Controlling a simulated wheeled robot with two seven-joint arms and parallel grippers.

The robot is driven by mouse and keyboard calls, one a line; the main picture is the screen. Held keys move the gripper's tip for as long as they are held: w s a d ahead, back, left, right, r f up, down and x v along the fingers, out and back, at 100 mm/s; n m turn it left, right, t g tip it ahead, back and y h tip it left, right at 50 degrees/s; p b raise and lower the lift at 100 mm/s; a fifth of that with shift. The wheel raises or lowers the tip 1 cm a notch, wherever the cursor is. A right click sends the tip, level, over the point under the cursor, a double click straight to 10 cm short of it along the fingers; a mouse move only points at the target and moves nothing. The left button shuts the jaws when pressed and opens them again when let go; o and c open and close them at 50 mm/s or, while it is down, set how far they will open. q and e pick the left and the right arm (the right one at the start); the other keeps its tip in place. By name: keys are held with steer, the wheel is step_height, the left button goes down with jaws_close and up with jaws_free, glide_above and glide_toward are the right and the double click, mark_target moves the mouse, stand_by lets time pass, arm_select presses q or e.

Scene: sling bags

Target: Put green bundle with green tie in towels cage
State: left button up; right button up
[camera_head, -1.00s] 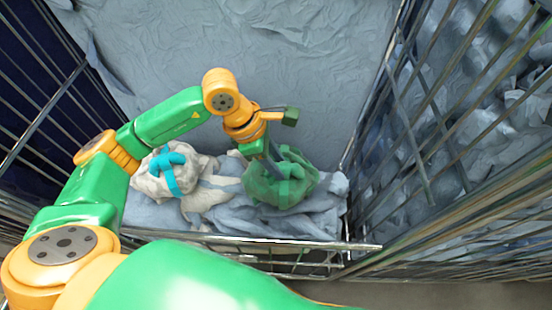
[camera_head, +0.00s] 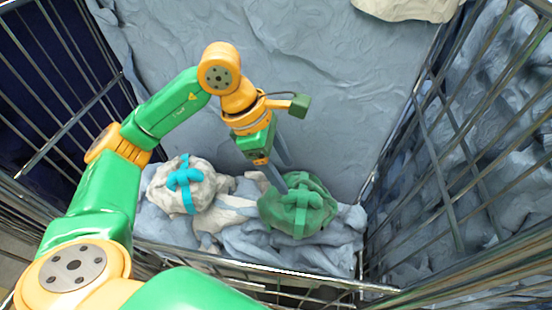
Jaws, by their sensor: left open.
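The green bundle with a green tie (camera_head: 300,210) lies on crumpled blue-grey cloth inside a wire cage. My left gripper (camera_head: 280,178) is open, its fingers pointing down just above the back left of the green bundle. One finger overlaps the bundle's edge in the picture, and I cannot tell whether it touches. My right gripper is not in view. No label shows which cage is the towels cage.
A white bundle with a blue tie (camera_head: 187,183) lies left of the green one. A wire rim (camera_head: 270,268) runs along the front. Another wire cage with blue-grey cloth (camera_head: 500,150) stands at the right. A pale cloth piece (camera_head: 408,8) shows at the top.

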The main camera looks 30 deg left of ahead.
arm_select(q)
steer(key=shift+v, duration=2.3)
